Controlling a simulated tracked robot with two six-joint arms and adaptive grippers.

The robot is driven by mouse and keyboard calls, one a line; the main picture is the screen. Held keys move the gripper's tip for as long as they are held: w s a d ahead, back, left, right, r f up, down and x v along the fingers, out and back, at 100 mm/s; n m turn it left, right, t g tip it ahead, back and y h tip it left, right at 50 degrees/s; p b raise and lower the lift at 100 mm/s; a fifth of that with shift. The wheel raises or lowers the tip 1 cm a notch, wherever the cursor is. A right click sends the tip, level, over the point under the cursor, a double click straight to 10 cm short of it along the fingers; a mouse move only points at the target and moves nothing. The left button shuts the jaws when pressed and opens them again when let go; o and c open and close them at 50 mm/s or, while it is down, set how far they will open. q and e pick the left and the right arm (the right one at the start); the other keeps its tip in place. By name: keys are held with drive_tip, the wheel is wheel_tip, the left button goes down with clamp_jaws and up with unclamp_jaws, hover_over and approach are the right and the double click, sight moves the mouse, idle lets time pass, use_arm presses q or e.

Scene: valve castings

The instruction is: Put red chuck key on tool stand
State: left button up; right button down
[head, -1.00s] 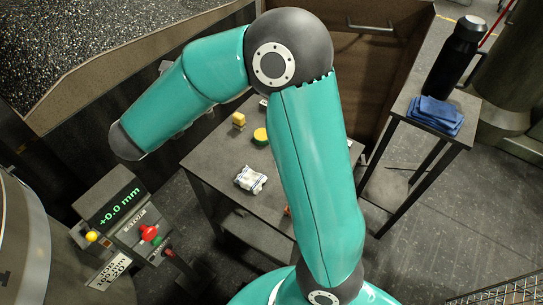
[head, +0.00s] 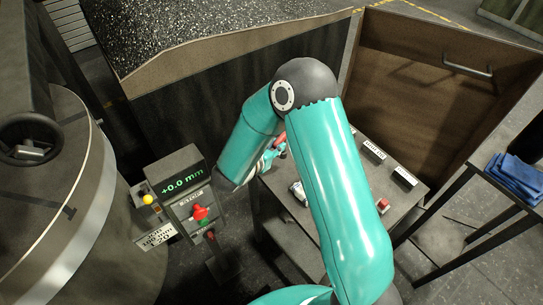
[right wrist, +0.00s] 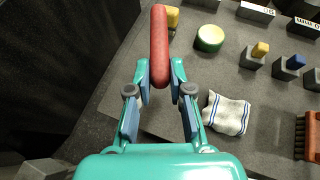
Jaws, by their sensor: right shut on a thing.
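My right gripper (right wrist: 160,82) is shut on a long red bar (right wrist: 159,45), which I take for the red chuck key. The bar points away from the gripper, over the grey table. In the head view a bit of red (head: 280,139) shows at my right gripper (head: 270,154), which is partly hidden by my arm. I cannot tell which thing is the tool stand; dark holders with a yellow piece (right wrist: 254,56) and a blue piece (right wrist: 289,66) stand on the table. My left gripper is not in view.
The grey table (right wrist: 175,112) also bears a striped white cloth (right wrist: 226,114), a green-yellow tin (right wrist: 209,38), a yellow block (right wrist: 173,17) and a brown brush (right wrist: 312,137). A readout box (head: 182,180) stands left of the table. Blue cloths (head: 515,175) lie on a side table.

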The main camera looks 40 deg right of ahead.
drive_tip(key=shift+f, duration=2.15)
drive_tip(key=c, duration=1.1)
unclamp_jaws()
drive_tip(key=shift+o, duration=0.2)
drive_tip(key=shift+r+p, duration=0.1)
drive_tip(key=shift+p, duration=0.2)
